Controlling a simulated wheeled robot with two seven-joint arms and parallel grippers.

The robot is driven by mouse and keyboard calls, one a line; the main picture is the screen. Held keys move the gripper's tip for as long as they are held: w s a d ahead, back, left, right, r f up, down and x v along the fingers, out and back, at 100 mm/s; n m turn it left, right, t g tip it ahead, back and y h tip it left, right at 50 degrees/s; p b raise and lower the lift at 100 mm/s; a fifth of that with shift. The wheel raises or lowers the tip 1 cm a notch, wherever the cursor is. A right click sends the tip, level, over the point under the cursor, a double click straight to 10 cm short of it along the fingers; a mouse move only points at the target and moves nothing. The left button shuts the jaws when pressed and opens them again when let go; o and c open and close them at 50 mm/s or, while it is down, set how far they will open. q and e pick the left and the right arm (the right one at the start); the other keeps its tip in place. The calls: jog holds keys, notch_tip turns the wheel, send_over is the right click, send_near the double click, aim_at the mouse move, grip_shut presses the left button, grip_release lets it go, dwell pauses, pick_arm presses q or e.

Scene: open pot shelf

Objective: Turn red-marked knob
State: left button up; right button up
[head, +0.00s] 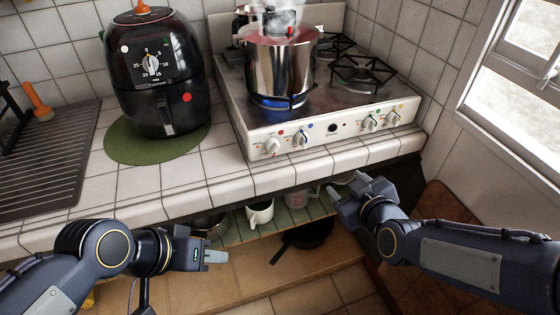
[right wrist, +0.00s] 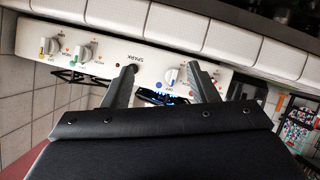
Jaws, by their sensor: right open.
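The stove (head: 345,150) has a white front panel with several white knobs. The red-marked knob (head: 272,146) is the leftmost in the head view, beside a red dot. A blue-marked knob (head: 301,139) sits to its right. In the right wrist view the panel appears upside down; the blue-marked knob (right wrist: 172,76) shows between my fingers, and the red-marked one is largely hidden by the right-hand finger. My right gripper (head: 348,187) is open and empty, below and in front of the panel, apart from the knobs. My left gripper (head: 214,257) is low at left, its jaw opening unclear.
A steaming steel pot (head: 280,65) stands over a blue flame on the stove. A black air fryer (head: 155,85) stands on a green mat (head: 120,146) to the left. The tiled counter edge (head: 200,199) juts out above a lower shelf with a white mug (head: 260,213) and dark pan (head: 308,233).

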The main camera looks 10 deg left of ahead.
jog(key=w+a+f+n+t+y+b, duration=0.1)
jog(key=a+n+t+y, duration=0.1)
jog(key=a+n, duration=0.45)
jog(key=n+t+y, duration=0.1)
jog(key=n+y, duration=0.1)
send_near(275, 152)
jog(key=w, duration=0.1)
jog(key=shift+n, duration=0.25)
jog(key=x, duration=0.7)
jog(key=shift+a+r, duration=0.2)
jog(key=shift+a, duration=0.2)
jog(key=shift+w+a, duration=0.25)
jog(key=shift+w, duration=0.2)
pick_arm(q)
jog(key=shift+w+f, duration=0.1)
jog(key=shift+f, duration=0.7)
pick_arm(e)
jog(key=shift+c, duration=0.2)
jog(key=c, duration=0.9)
pick_arm(q)
jog(key=shift+f, duration=0.1)
pick_arm(e)
jog(key=shift+f, duration=0.1)
